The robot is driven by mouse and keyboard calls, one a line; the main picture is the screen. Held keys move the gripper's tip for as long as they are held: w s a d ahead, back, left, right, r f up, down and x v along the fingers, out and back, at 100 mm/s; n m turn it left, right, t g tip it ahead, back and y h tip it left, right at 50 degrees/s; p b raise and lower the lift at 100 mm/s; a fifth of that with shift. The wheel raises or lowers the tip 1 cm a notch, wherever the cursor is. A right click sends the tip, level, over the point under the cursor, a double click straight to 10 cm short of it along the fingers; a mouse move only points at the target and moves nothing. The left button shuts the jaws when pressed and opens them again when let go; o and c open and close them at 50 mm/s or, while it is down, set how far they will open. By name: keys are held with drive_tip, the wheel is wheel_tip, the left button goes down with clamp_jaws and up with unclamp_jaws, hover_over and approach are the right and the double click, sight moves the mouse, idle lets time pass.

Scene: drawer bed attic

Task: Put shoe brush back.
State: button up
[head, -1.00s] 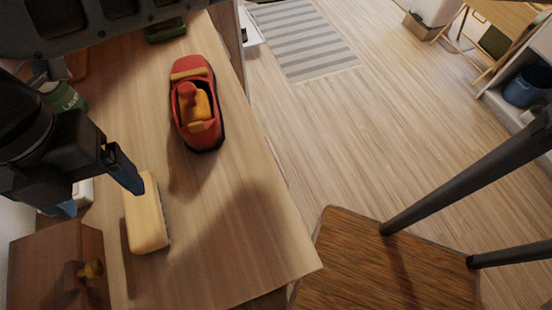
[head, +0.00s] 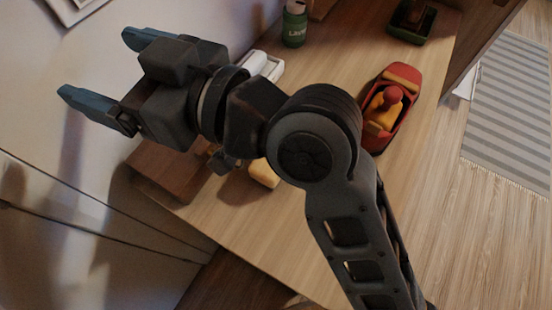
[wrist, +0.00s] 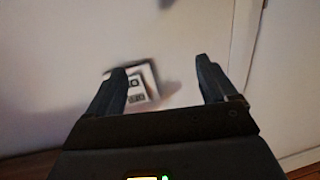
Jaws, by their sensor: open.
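The shoe brush, a pale yellow wooden block (head: 263,173), lies on the wooden surface in the head view. My arm hides much of it, and its bristles are out of sight. My gripper (head: 97,63) is open and empty, to the upper left of the brush. Its two blue fingers point toward the pale wall. In the wrist view my gripper (wrist: 160,72) is spread in front of the wall, with nothing between the fingers.
A red toy boat (head: 388,105), a green bottle (head: 294,24) and a dark green tray (head: 411,20) stand on the wooden surface (head: 335,70). A brown wooden box (head: 165,172) is left of the brush. A framed print (wrist: 143,82) shows on the wall.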

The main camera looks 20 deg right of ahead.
drive_tip(key=s+d+f+m+t+h, duration=0.4)
drive_tip(key=d+f+m+t+h, duration=0.15)
drive_tip(key=d+f+m, duration=0.35)
drive_tip(key=s+d+f+m+h, duration=0.1)
drive_tip(key=s+d+f+h, duration=0.1)
drive_tip(key=s+d, duration=0.3)
drive_tip(key=s+d+f+m+h, duration=0.1)
drive_tip(key=s+d+f+h, duration=0.2)
drive_tip(key=s+d, duration=0.2)
drive_tip(key=s+d+f+g+h, duration=0.1)
drive_tip(key=s+d+f+h, duration=0.1)
drive_tip(key=s+d, duration=0.4)
drive_tip(key=shift+s+f+m+h, duration=0.3)
drive_tip(key=shift+f+m+h, duration=0.1)
drive_tip(key=shift+h, duration=0.15)
drive_tip(key=s+d+r+n, duration=0.1)
drive_tip(key=s+d, duration=0.4)
drive_tip(key=s, duration=0.2)
drive_tip(key=shift+s+d+r+n+h, duration=0.2)
drive_tip(key=shift+s+r+n+h, duration=0.1)
drive_tip(key=shift+r+h, duration=0.1)
